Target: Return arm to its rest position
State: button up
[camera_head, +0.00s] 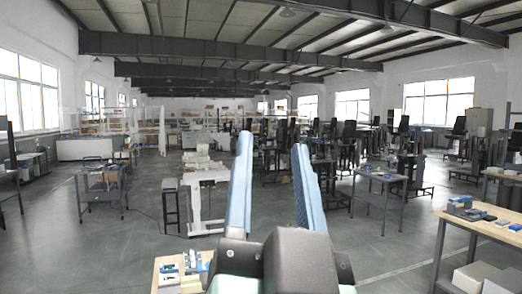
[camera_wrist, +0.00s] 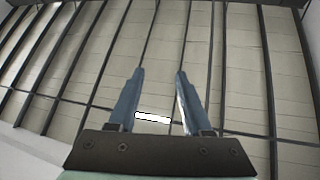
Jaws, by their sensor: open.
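My gripper (camera_head: 271,145) stands in the middle of the head view, its two blue fingers pointing up and spread apart with nothing between them. In the wrist view my gripper (camera_wrist: 159,72) also shows both fingers apart and empty. The wrist camera faces the ceiling (camera_wrist: 225,60), with its dark beams and a white lamp panel (camera_wrist: 153,117) seen between the fingers. The rest of my arm is mostly hidden behind the dark wrist housing at the bottom of the head view.
A wooden table (camera_head: 165,267) with small parts is low in front, partly hidden by my arm. Another wooden table (camera_head: 495,230) with boxes is at right. A white workbench (camera_head: 207,175) and grey metal tables (camera_head: 372,197) stand farther off. Open grey floor (camera_head: 120,250) lies at left.

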jog(key=s+a+r+n+t, duration=0.1)
jog(key=s+r+n+t, duration=0.1)
jog(key=r, duration=0.3)
jog(key=shift+s+n, duration=0.7)
jog(key=shift+s, duration=0.15)
jog(key=shift+f+b, duration=0.75)
jog(key=shift+f, duration=0.1)
